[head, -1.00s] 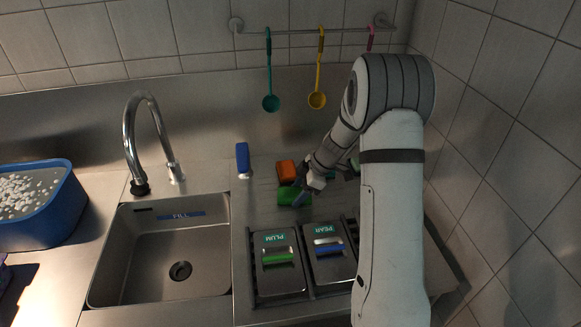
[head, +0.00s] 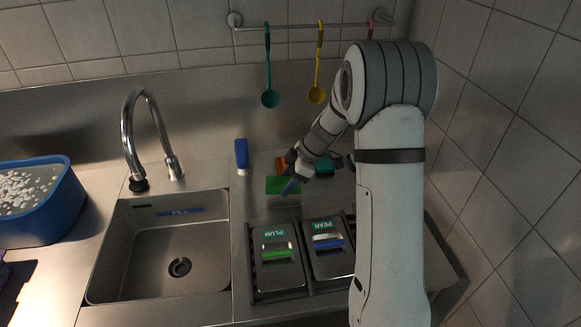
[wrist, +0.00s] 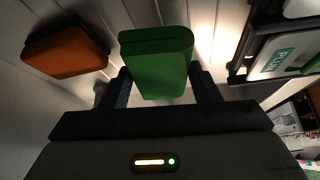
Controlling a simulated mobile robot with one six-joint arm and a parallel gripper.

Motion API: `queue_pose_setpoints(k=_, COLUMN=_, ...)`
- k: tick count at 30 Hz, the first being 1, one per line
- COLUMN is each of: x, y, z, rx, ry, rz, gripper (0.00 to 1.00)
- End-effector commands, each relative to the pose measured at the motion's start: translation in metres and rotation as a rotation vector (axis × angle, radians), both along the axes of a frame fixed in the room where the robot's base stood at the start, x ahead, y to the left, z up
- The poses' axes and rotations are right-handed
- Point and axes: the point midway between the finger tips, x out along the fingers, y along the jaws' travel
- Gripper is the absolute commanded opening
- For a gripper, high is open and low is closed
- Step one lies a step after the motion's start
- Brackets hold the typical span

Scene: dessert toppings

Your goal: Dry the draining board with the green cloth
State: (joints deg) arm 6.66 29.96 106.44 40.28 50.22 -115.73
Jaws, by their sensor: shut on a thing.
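The green cloth (head: 283,186), a folded block, is between my gripper's fingers in the wrist view (wrist: 155,62). My gripper (head: 293,175) is shut on it, over the draining board (head: 258,207). The board is the grooved metal surface right of the sink. In the head view the cloth appears slightly raised, but I cannot tell whether its underside touches the board. An orange block-like cloth (wrist: 65,50) lies beside it and is partly hidden behind my gripper in the head view (head: 281,162). I cannot make out water on the board.
A blue-handled item (head: 241,155) stands at the board's back left. A teal item (head: 324,167) lies right of my gripper. Lidded containers, PLUM (head: 275,282) and PEAR (head: 329,264), sit in a rack in front. The sink (head: 150,250) and tap (head: 128,130) are left. Ladles hang behind.

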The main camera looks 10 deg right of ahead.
Motion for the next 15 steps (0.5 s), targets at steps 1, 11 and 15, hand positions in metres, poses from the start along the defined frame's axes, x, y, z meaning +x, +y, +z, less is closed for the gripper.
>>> queue_pose_setpoints(k=1, x=0.000, y=0.000, z=0.007, rx=0.000, ry=-0.002, rz=0.000, gripper=0.34)
queue_pose_setpoints(k=11, x=0.000, y=-0.001, z=0.036, rx=0.001, ry=-0.001, rz=-0.002, gripper=0.34)
queue_pose_setpoints(k=15, x=0.000, y=-0.001, z=0.045, rx=0.000, ry=-0.002, rz=-0.001, gripper=0.34)
